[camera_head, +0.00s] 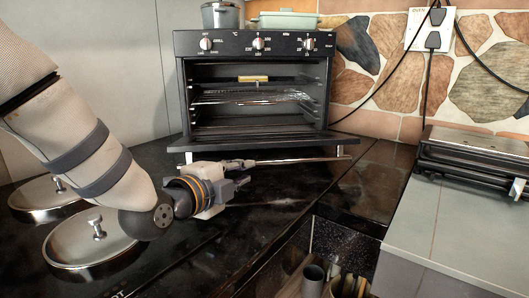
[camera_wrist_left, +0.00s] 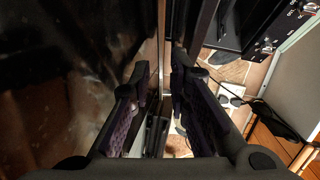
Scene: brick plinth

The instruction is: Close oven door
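The black toaster oven (camera_head: 255,43) stands at the back of the counter. Its door (camera_head: 290,139) is folded down, open toward me, and the inside is exposed. A pale bar handle (camera_head: 305,160) runs along the door's front edge. My left gripper (camera_head: 246,164) is at the left half of that handle, low over the counter. In the left wrist view the two fingers (camera_wrist_left: 162,72) stand apart with a gap between them. Whether they touch the handle or door cannot be told. My right gripper is not in view.
Wire racks (camera_head: 252,95) are inside the oven. A pot (camera_head: 222,15) and a pale green dish (camera_head: 284,20) sit on top. Metal lids (camera_head: 88,242) lie at the left front. A grill appliance (camera_head: 475,155) stands at right. Dark counter right of the oven is clear.

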